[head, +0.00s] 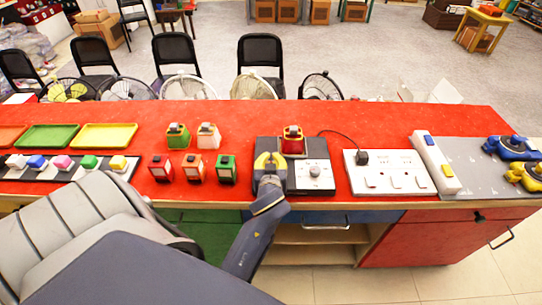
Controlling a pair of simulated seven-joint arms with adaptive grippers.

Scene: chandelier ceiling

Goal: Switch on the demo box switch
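The demo box (320,148) is a dark, flat box on the red table, near the middle of the head view. A light square plate with a round knob (315,171) is on its front right part. My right gripper is not in view.
Small red, orange and green switch blocks (194,168) stand to the left. Colored trays (104,135) are farther left. The red table (400,118) is clear behind the strip.

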